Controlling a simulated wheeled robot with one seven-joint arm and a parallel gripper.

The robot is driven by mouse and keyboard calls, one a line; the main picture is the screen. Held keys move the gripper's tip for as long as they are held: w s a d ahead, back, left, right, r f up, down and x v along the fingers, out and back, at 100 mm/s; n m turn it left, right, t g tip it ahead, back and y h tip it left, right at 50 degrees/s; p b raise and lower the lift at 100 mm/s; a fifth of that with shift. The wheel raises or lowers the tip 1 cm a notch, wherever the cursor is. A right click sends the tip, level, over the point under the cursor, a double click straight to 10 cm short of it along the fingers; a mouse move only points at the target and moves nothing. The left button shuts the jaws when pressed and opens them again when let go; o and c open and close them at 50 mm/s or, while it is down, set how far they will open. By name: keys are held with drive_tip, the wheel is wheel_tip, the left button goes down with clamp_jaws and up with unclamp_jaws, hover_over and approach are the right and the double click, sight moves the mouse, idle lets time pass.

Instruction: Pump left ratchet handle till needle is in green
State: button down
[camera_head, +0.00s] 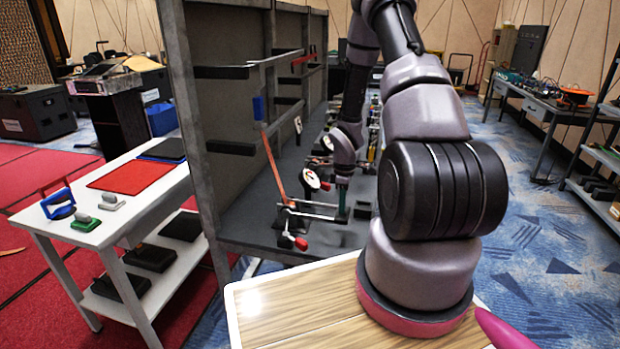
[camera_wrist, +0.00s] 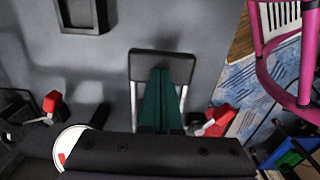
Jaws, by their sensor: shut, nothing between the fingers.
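Near the front of the grey wall unit, a ratchet mechanism has an orange lever (camera_head: 272,165) with a blue grip (camera_head: 258,107), leaning up and left. Low beside it, two silver rods run right to a black crosspiece (camera_wrist: 163,54); which part is the left ratchet handle is unclear. My gripper (camera_head: 342,212) points down at the rods' right end. Its green fingers (camera_wrist: 163,103) are shut and empty, overlapping the crosspiece in the wrist view; contact is unclear. A white dial (camera_head: 312,179) stands above the rods. A partly covered dial (camera_wrist: 70,140) shows some red; needle and green zone are unreadable.
Red knobs flank the rods in the wrist view, one left (camera_wrist: 52,100) and one right (camera_wrist: 220,115). More dials and levers stand farther back in the unit. A white table (camera_head: 60,226) with clamps stands at left. Blue carpet (camera_head: 540,240) is open at right.

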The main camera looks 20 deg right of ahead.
drive_tip(key=shift+a+f, duration=0.15)
drive_tip(key=shift+f, duration=2)
drive_tip(key=shift+r, duration=5.2)
drive_tip(key=shift+r, duration=0.1)
wheel_tip(320, 180, up, 11)
drive_tip(key=m+t, duration=0.1)
drive_tip(key=m, duration=0.2)
wheel_tip(320, 180, up, 15)
drive_tip(key=m+t, duration=0.2)
drive_tip(key=m, duration=0.3)
hover_over(341, 215)
drive_tip(key=s+a, duration=0.2)
drive_tip(key=a, duration=0.2)
drive_tip(key=s+a+r+m+t+y, duration=0.1)
drive_tip(key=s+a+r+m+t, duration=0.1)
drive_tip(key=s+r, duration=0.5)
drive_tip(key=s+a+r+m+t+y, duration=0.1)
drive_tip(key=s+a+r+m+t, duration=0.1)
drive_tip(key=s+a+r+m, duration=0.3)
drive_tip(key=s+a+r, duration=0.1)
drive_tip(key=s+r, duration=0.2)
drive_tip(key=s, duration=0.1)
drive_tip(key=shift+a, duration=0.3)
